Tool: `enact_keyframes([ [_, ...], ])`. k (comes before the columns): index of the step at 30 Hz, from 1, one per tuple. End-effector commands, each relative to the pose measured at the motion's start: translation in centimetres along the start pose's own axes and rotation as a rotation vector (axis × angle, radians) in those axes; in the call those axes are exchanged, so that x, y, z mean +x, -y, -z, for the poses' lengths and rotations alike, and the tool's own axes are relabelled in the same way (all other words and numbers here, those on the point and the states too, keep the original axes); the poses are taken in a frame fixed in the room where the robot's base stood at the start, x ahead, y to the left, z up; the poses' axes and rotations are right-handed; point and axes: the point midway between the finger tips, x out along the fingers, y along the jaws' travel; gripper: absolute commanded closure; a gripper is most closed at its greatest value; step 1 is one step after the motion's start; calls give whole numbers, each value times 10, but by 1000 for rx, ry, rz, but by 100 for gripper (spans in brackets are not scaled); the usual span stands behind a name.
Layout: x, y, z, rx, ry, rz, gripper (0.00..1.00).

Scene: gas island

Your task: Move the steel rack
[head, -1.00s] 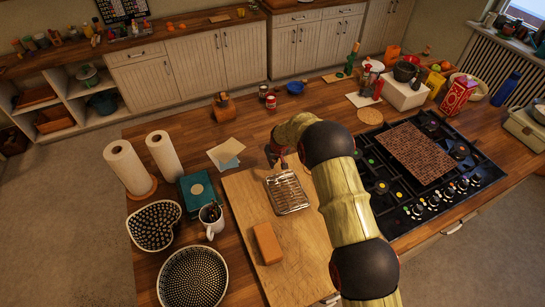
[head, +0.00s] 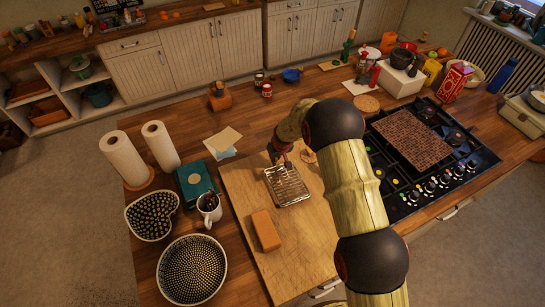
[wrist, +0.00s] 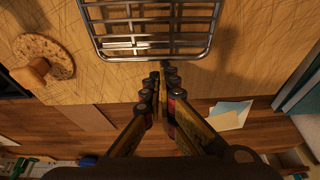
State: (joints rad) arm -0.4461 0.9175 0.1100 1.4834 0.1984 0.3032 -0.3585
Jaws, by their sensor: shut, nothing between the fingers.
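The steel rack (head: 288,185) is a shiny wire grid lying flat on the light wooden board (head: 281,277). In the wrist view the rack (wrist: 150,27) fills the top middle, its near rail crossing above my fingertips. My gripper (head: 280,158) is at the far end of the rack, partly hidden by my arm in the head view. In the wrist view my gripper (wrist: 163,72) has its fingers together and empty, tips close to the rail. I cannot tell whether they touch it.
An orange block (head: 265,230) lies on the board in front of the rack. A round wooden piece with a knob (wrist: 40,68) is beside the rack. A mug (head: 209,207) and teal book (head: 194,182) stand left; the hob (head: 465,165) is right.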

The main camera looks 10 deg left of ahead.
Motion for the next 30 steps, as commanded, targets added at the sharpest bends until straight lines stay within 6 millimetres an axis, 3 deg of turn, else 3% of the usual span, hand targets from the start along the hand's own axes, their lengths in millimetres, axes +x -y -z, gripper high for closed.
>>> enact_keyframes([
  [30,-43,0,-135,2,2,0,100],
])
